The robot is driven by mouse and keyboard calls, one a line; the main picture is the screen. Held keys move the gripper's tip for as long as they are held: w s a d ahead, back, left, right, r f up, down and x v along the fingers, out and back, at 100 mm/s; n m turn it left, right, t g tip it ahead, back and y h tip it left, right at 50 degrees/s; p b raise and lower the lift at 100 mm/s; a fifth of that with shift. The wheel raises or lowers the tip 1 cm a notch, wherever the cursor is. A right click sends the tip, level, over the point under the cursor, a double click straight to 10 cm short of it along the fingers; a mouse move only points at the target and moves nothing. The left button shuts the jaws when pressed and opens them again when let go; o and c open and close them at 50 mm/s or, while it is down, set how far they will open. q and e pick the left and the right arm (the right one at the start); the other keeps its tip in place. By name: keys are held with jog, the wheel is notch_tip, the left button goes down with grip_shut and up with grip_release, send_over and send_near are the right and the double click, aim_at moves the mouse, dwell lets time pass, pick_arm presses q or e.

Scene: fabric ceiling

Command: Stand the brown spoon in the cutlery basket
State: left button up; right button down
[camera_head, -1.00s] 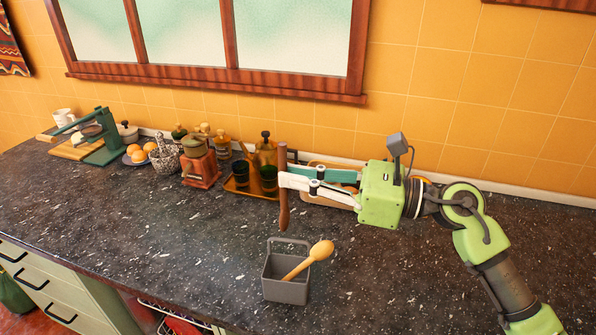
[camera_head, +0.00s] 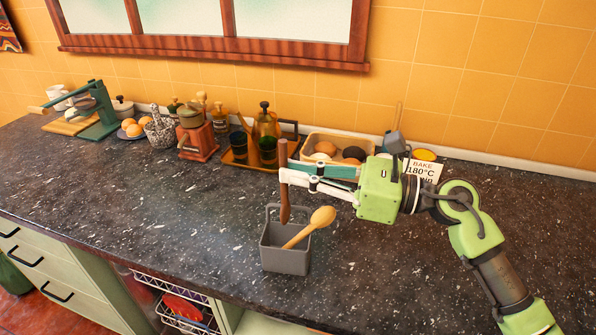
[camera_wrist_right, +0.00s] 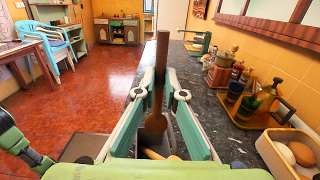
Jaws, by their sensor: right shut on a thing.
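The brown spoon (camera_head: 285,207) hangs upright in my right gripper (camera_head: 284,174), which is shut on its shaft. Its wider end points down and reaches the rear rim of the grey cutlery basket (camera_head: 286,262) in the head view; I cannot tell whether the tip is inside. In the right wrist view the spoon (camera_wrist_right: 156,121) stands between the fingers (camera_wrist_right: 158,92), with its lower end over the basket (camera_wrist_right: 152,143). A light wooden spoon (camera_head: 321,218) leans in the basket, tilted right.
Behind my right gripper are a tray (camera_head: 236,158) with dark green glasses, and a shallow box (camera_head: 313,142) with round items. A card (camera_head: 424,171) stands by the wall. The counter left of the basket is clear; its front edge is close to the basket.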

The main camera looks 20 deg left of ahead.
aim_at(288, 196)
jog(key=shift+f+b, duration=2.5)
jog(key=shift+f, duration=0.3)
jog(key=c, duration=2)
grip_release()
jog(key=shift+c, duration=0.2)
jog(key=shift+d, duration=0.1)
jog(key=d, duration=1.2)
jog(key=shift+s, duration=0.2)
jog(key=shift+a, duration=0.1)
